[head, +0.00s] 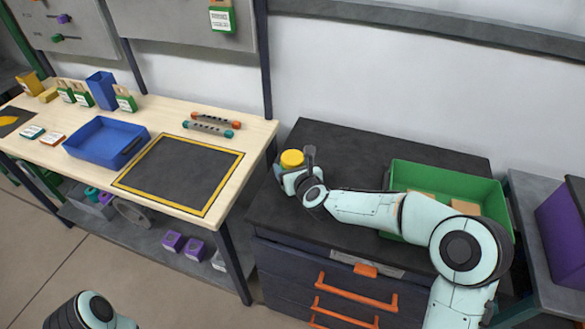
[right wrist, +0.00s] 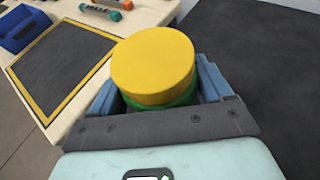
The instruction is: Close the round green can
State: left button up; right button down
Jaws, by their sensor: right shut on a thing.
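The round can shows in the right wrist view as a green body (right wrist: 180,98) under a yellow lid (right wrist: 153,62). The yellow lid (head: 292,158) also shows in the head view, above the left part of the dark cabinet top. The lid sits over the green body; I cannot tell whether it is fully seated. My right gripper (right wrist: 160,88) is shut on the can, with a finger on either side of it. In the head view my right gripper (head: 295,172) partly hides the can. My left arm shows only as a link at the bottom left; its gripper is out of view.
The dark cabinet top (head: 350,150) is mostly clear. A green bin (head: 445,176) with brown boxes stands on its right. To the left, a wooden table (head: 245,130) holds a yellow-framed black mat (head: 180,172), a blue tray (head: 105,142) and two rods. A purple bin (head: 562,222) stands far right.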

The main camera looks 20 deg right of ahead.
pick_arm(q)
jog(key=shift+f, duration=0.1)
pick_arm(e)
jog(key=shift+r, duration=0.1)
grip_release()
jog(key=shift+s+r, duration=0.1)
pick_arm(q)
jog(key=f+b, duration=0.1)
jog(key=s+f+b, duration=0.1)
jog(key=f+b, duration=0.1)
jog(key=shift+s+f, duration=0.2)
pick_arm(e)
jog(key=v, duration=1.1)
jog(key=shift+s, duration=0.4)
jog(key=shift+d+r, duration=0.1)
